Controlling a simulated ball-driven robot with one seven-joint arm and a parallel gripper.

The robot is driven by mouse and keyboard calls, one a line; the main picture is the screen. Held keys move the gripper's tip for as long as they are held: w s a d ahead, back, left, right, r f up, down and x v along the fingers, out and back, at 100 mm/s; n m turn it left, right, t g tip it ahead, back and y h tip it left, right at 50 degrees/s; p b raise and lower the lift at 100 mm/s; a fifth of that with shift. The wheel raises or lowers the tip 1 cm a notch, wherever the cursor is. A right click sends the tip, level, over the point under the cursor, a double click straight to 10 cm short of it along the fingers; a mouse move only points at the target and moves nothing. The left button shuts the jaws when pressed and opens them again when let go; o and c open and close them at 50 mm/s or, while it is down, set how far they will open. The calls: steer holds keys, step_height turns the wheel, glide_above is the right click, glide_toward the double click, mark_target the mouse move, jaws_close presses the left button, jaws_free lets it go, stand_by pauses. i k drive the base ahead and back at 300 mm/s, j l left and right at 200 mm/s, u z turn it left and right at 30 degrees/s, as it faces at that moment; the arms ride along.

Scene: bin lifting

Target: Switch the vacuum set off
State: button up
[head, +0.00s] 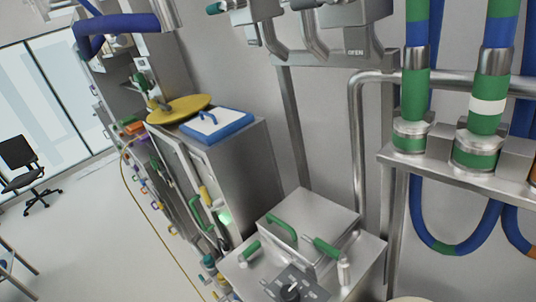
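A steel unit with a dark control plate (293,282) stands at the bottom middle, and it may be the vacuum set, though no name on it can be read. A black rotary knob (290,293) sits on the plate, close to the bottom edge of the picture. The knob's setting is too small to tell. Green handles (281,231) are on the steel unit's top box (318,215). My gripper does not show in this view.
A steel cabinet (235,165) with a blue-rimmed white lid (213,125) and yellow disc (178,108) stands left of the unit. Green-and-blue hoses (489,95) hang at a steel shelf (460,175) on the right. An office chair (22,170) is far left. Floor (95,225) lies open.

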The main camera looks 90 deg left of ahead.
mark_target(243, 261)
steer(key=u, duration=2.4)
steer(key=i+u, duration=0.4)
steer(key=i, duration=0.5)
